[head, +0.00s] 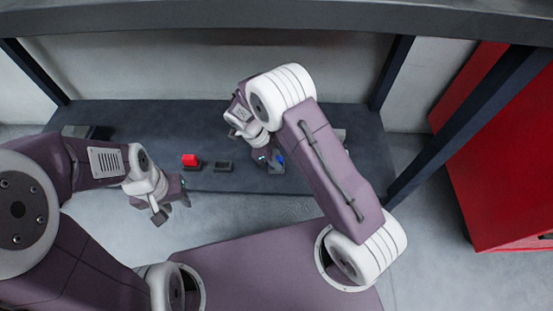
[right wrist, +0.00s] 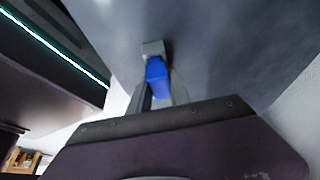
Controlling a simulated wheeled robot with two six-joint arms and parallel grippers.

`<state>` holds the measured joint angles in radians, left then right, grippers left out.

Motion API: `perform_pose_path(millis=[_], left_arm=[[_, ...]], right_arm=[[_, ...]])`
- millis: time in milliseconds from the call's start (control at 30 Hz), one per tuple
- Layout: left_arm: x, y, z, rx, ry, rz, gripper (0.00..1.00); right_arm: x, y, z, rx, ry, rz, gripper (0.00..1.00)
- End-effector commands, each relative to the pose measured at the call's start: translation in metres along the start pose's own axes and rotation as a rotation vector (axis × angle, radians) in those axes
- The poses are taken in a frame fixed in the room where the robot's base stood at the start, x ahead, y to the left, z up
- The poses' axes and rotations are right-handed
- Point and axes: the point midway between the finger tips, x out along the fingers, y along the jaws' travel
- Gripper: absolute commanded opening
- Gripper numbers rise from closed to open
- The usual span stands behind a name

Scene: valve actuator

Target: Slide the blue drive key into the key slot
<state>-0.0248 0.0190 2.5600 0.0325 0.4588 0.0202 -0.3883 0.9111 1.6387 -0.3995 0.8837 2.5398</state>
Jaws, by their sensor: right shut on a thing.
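The blue drive key (head: 281,160) shows as a small blue patch beside my right gripper (head: 269,158), over a small grey block (head: 277,170) on the dark bench. In the right wrist view the blue key (right wrist: 157,76) is between the fingers of my right gripper (right wrist: 160,90), which is shut on it. A light grey piece (right wrist: 152,48) is at the key's far end; I cannot tell whether they touch. I cannot make out the key slot for certain. My left gripper (head: 173,209) is open and empty, in front of the bench edge.
A dark box (head: 86,132) is at far left. Dark posts and a red cabinet (head: 490,170) stand at right.

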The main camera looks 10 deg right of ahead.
Motion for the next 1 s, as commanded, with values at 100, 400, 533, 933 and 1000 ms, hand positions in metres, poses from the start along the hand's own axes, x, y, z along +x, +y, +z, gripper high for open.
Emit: perform_pose_path(millis=[100, 400, 533, 933, 1000], left_arm=[[0.003, 0.000, 0.000, 0.000, 0.000, 0.000, 0.36], [0.003, 0.000, 0.000, 0.000, 0.000, 0.000, 0.36], [0.003, 0.000, 0.000, 0.000, 0.000, 0.000, 0.36], [-0.050, 0.001, -0.005, 0.000, 0.000, 0.000, 0.36], [-0.056, 0.001, -0.006, 0.000, 0.000, 0.000, 0.36]], right_arm=[[0.004, 0.000, 0.002, 0.000, 0.000, 0.000, 0.00], [0.004, 0.000, 0.002, 0.000, 0.000, 0.000, 0.49], [0.004, 0.000, 0.002, 0.000, 0.000, 0.000, 0.49], [-0.069, 0.000, -0.001, 0.000, -0.001, -0.001, 0.49], [-0.079, 0.000, 0.000, 0.000, 0.000, -0.001, 0.49]])
